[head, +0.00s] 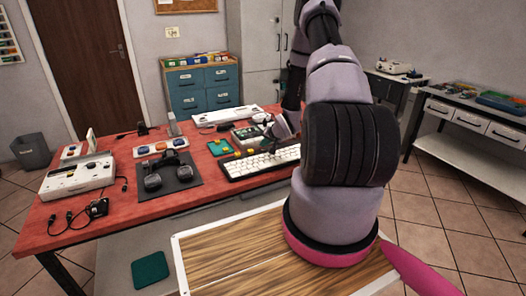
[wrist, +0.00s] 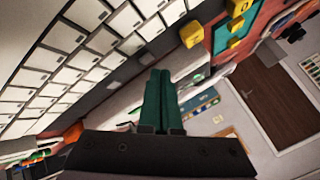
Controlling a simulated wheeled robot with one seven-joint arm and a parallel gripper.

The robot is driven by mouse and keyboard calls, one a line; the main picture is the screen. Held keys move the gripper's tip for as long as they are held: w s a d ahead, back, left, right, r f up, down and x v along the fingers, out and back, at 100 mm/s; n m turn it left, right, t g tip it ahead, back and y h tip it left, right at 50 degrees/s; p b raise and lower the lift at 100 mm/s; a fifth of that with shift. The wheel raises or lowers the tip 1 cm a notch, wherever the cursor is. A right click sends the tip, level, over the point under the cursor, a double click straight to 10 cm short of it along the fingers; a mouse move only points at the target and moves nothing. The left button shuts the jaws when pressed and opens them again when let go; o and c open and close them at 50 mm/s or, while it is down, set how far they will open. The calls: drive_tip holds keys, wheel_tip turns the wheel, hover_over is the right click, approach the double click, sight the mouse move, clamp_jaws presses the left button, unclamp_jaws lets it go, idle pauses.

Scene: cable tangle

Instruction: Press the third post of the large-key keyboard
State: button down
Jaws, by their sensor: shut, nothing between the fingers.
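The large-key keyboard (head: 262,162), with white keys in a dark frame, lies near the front edge of the red table. Its big white keys also fill the upper left of the wrist view (wrist: 75,62). I cannot make out separate posts on it. My gripper (head: 270,139) is just behind and above the keyboard's right half, partly hidden by my own arm. In the wrist view its green fingers (wrist: 161,73) are shut and empty, beside the keyboard's dark edge. I cannot tell whether they touch it.
Headphones (head: 168,176) lie on a black mat farther left. A white device (head: 78,178) and a small black box (head: 97,208) with cables are at the left. Another white keyboard (head: 228,116) lies behind.

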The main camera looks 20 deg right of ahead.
sight(264, 152)
drive_tip(key=shift+f, duration=0.1)
idle(0.3)
drive_tip(key=shift+f, duration=0.35)
drive_tip(key=shift+f, duration=0.35)
idle(0.6)
drive_tip(key=shift+r, duration=0.8)
drive_tip(key=shift+r, duration=2.5)
